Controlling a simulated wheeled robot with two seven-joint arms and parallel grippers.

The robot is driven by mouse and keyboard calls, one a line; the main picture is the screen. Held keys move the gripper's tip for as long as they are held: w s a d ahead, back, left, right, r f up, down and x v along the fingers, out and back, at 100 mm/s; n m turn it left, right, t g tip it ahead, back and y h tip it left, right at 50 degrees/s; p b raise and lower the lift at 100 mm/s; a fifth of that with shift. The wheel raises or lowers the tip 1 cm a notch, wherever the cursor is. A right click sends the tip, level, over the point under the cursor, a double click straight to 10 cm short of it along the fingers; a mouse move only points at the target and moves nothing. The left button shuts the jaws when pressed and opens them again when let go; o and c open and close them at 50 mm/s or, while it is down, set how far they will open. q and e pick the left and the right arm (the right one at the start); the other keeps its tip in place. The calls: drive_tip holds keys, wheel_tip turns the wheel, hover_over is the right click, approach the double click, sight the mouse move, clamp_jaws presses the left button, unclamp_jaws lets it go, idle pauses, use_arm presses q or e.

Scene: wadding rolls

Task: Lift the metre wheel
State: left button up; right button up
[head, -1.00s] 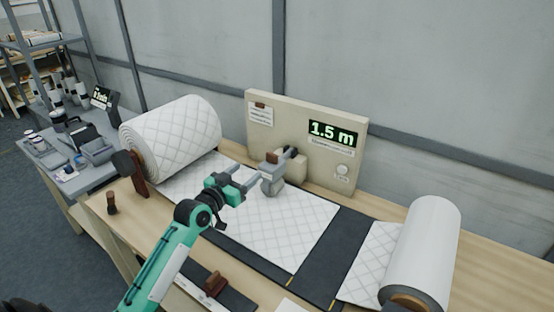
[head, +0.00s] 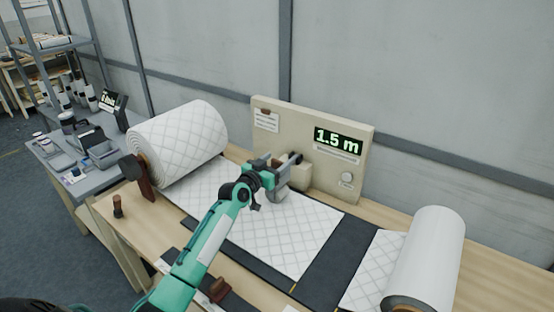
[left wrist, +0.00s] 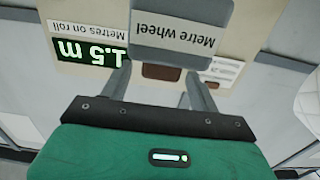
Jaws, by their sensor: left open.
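The metre wheel is a grey part on a short arm (head: 280,190) at the front of the beige panel, over the white quilted wadding (head: 300,235). In the left wrist view its grey block (left wrist: 180,38) carries the label "Metre wheel". A brown tab (left wrist: 160,72) shows just beside that block, between my fingers. My left gripper (head: 277,168) is open, its two fingers pointing at the metre wheel and partly hiding it. I cannot tell whether the fingers touch it. My right gripper is not in view.
The beige panel (head: 325,180) reads 1.5 m. A big quilted roll (head: 180,140) lies at left, a smaller white roll (head: 430,255) at right. A dark strip (head: 325,255) crosses the table. A grey side table (head: 75,175) with small items stands at far left.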

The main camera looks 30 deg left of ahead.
use_arm(q)
drive_tip(key=shift+w+d, duration=0.1)
drive_tip(key=shift+w, duration=0.5)
